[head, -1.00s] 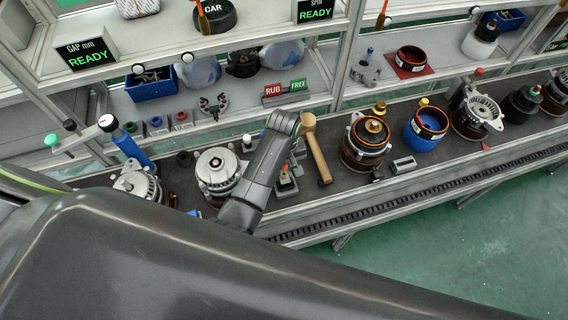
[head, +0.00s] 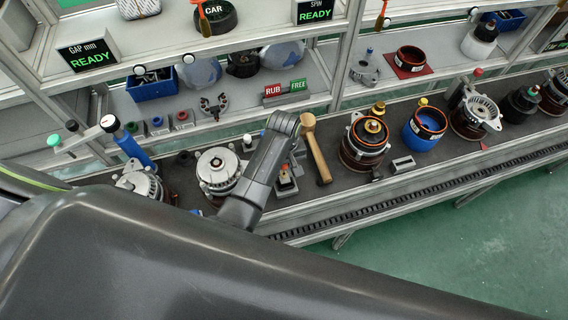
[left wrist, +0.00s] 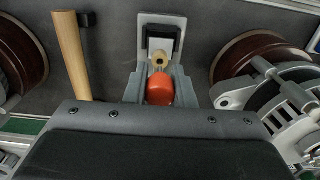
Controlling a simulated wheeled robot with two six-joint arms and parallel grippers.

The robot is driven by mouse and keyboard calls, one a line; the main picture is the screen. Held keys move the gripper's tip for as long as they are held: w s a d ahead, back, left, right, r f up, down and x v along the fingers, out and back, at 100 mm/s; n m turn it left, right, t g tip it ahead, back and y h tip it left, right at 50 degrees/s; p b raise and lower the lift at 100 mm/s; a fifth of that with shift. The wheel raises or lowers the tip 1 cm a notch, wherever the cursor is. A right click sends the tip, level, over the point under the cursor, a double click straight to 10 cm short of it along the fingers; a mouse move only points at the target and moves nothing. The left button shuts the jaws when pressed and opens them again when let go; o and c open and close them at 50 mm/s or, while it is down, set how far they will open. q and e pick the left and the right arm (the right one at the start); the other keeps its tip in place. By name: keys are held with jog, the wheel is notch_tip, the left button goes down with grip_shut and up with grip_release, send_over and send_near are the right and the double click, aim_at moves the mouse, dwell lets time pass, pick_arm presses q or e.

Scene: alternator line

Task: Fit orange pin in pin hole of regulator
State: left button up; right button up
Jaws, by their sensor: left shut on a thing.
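My left gripper (left wrist: 160,88) is shut on the orange pin (left wrist: 160,90), which sits between its two grey fingers in the left wrist view. The regulator (left wrist: 162,25) is a black block with a pale tab, on a grey base just beyond the fingertips. A tan ring (left wrist: 158,59) on the tab lies at the pin's far end. I cannot tell whether the pin's tip is in the hole or just before it. In the head view the regulator (head: 286,184) stands on the bench, and my left gripper (head: 290,168) is beside it, partly hidden by my arm. My right gripper is not in view.
A silver alternator (head: 217,168) is on the left, and a brown rotor unit (head: 365,145) further right. The bench's front rail (head: 370,205) runs below.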

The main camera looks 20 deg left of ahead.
aim_at(284, 171)
pick_arm(q)
jog(key=shift+f+b, duration=0.5)
jog(key=shift+f, duration=1.05)
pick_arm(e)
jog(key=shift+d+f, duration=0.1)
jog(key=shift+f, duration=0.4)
pick_arm(q)
jog(key=o, duration=1)
jog(key=shift+o, duration=0.2)
jog(key=shift+r, duration=0.15)
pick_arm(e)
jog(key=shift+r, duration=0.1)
